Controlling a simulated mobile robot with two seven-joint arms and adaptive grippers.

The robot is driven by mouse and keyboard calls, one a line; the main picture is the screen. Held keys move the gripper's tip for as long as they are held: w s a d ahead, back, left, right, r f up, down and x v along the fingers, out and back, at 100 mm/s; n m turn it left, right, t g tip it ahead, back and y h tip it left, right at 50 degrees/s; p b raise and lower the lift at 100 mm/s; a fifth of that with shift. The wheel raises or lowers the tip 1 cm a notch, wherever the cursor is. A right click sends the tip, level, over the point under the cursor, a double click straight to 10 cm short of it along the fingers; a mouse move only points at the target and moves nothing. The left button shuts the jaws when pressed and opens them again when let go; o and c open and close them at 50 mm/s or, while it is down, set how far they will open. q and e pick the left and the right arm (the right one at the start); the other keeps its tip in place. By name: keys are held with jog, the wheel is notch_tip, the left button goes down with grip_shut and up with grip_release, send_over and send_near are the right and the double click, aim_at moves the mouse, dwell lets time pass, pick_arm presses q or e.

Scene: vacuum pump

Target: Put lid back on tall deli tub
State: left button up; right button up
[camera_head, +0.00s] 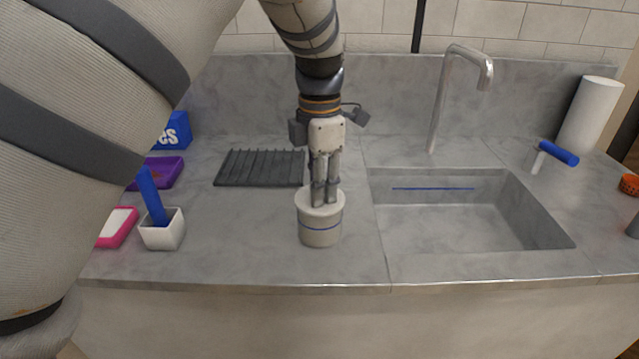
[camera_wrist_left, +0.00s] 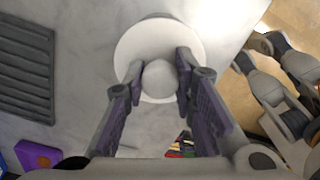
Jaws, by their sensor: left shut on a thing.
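The tall deli tub (camera_head: 320,236) is a pale round container with a blue line around it, upright on the counter left of the sink. Its pale round lid (camera_head: 304,203) is at the tub's top; I cannot tell whether it is fully seated. My left gripper (camera_head: 324,198) points straight down over the tub, shut on the lid's round knob. The left wrist view shows the knob (camera_wrist_left: 158,80) between the two fingertips and the white lid (camera_wrist_left: 137,45) around it. My right gripper (camera_wrist_left: 254,53) shows at the right of that view, its fingers apart and empty.
The sink (camera_head: 465,222) with its tall faucet (camera_head: 440,100) is to the right. A dark ribbed rack (camera_head: 260,168) lies behind left. A white holder (camera_head: 162,236) with a blue-handled tool, a pink-edged sponge (camera_head: 117,227) and a purple tray (camera_head: 163,172) are at the left.

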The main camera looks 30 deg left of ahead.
pick_arm(q)
jog(key=shift+f, duration=0.15)
dwell(0.5)
jog(key=o, duration=1.4)
jog(key=shift+r, duration=3.5)
grip_shut()
jog(key=shift+f, duration=0.35)
